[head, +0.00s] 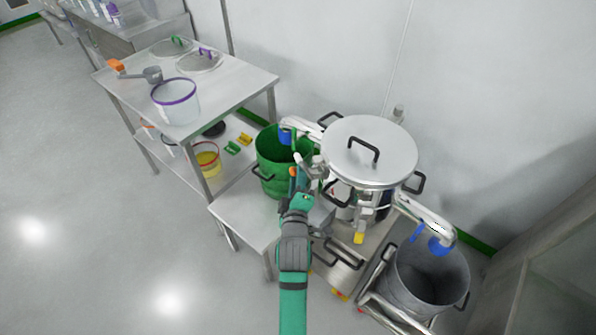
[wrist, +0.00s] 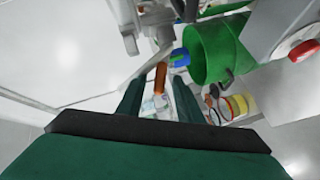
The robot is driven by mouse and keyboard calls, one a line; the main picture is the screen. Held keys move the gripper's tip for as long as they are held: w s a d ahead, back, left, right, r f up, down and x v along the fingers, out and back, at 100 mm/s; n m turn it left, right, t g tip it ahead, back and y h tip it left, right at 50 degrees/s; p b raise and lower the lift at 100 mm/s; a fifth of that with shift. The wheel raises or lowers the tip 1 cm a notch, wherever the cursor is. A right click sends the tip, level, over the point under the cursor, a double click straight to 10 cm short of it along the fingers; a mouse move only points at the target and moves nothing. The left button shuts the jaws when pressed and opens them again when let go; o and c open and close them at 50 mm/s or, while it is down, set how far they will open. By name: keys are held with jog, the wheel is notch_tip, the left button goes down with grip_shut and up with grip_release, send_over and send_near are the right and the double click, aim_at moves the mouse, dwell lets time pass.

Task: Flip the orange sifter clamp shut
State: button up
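The orange sifter clamp (wrist: 160,78) shows in the wrist view as a short orange handle, just beyond my fingertips and lined up with the gap between them. In the head view a small orange piece (head: 293,178) shows at the left side of the sifter (head: 362,150), partly hidden by my gripper. My gripper (wrist: 157,92) is open, its two dark green fingers apart with nothing clearly held. In the head view my gripper (head: 300,184) reaches up to the sifter's left side. I cannot tell whether it touches the clamp.
A green bin (head: 268,160) stands left of the sifter, close to my gripper. A grey bin (head: 428,285) stands at the lower right. A steel table (head: 235,82) with a clear tub (head: 176,100) is at the upper left.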

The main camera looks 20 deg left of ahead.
jog(key=shift+x, duration=1.55)
grip_shut()
jog(key=shift+a+f, duration=0.1)
